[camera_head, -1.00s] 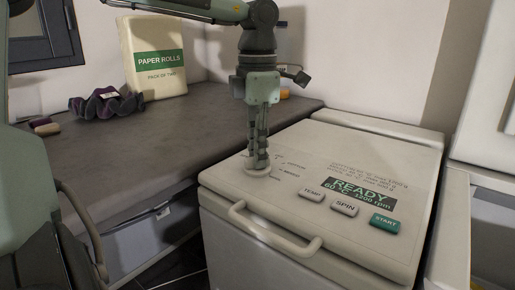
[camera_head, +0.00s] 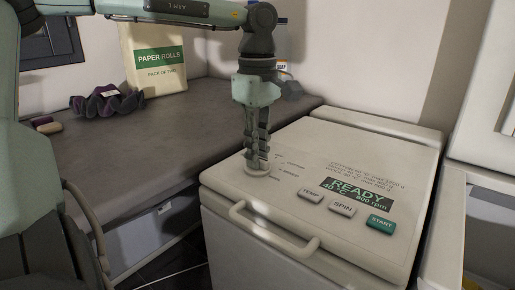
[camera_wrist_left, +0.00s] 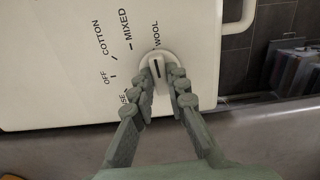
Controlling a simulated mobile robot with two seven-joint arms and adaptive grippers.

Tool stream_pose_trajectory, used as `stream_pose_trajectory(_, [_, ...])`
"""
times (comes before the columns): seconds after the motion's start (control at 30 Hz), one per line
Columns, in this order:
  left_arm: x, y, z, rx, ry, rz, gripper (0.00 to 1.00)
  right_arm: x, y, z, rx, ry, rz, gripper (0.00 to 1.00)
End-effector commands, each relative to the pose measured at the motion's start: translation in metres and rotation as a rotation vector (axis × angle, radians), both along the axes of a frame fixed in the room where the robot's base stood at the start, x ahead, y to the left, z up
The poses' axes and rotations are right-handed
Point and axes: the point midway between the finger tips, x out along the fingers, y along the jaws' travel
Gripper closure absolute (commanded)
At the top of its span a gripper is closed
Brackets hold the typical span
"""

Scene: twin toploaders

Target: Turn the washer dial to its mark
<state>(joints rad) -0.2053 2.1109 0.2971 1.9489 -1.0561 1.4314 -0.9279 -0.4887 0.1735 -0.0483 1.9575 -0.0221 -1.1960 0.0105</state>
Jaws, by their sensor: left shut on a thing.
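The washer dial (camera_head: 256,172) is a small pale knob on a round base at the left front of the white washer lid (camera_head: 410,165). My left gripper (camera_head: 258,163) points down from above and is shut on the dial. In the left wrist view the left gripper (camera_wrist_left: 161,77) has one finger on each side of the dial (camera_wrist_left: 158,67). The dial's dark line points up in that picture, roughly toward the word WOOL. OFF, COTTON and MIXED are also printed around it; another word is partly hidden by a finger. The display (camera_head: 358,193) reads READY, 40 °C, 800 rpm.
TEMP, SPIN and green START (camera_head: 380,223) buttons sit on the lid. A handle (camera_head: 270,228) runs along its front.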

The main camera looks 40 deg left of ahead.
Motion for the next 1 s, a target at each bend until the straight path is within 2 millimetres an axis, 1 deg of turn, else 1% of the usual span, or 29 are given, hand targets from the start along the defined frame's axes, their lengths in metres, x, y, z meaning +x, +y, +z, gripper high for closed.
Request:
stream_pose_trajectory(0.27, [0.0,0.0,0.001,0.001,0.0,-0.263,1.0,-0.007,-0.001,-0.014,0.005,0.017,0.0,0.6])
stream_pose_trajectory(0.6, [0.0,0.001,0.0,0.002,0.0,-0.57,1.0,-0.006,-0.001,-0.026,0.011,0.016,-0.002,0.6])
stream_pose_trajectory(0.87, [0.0,0.0,0.0,0.001,-0.001,-0.74,1.0,-0.003,0.0,-0.032,0.016,0.013,-0.003,0.6])
stream_pose_trajectory(1.0, [0.0,0.0,0.0,0.002,0.0,-0.798,1.0,-0.007,-0.001,-0.036,0.016,0.022,-0.004,0.6])
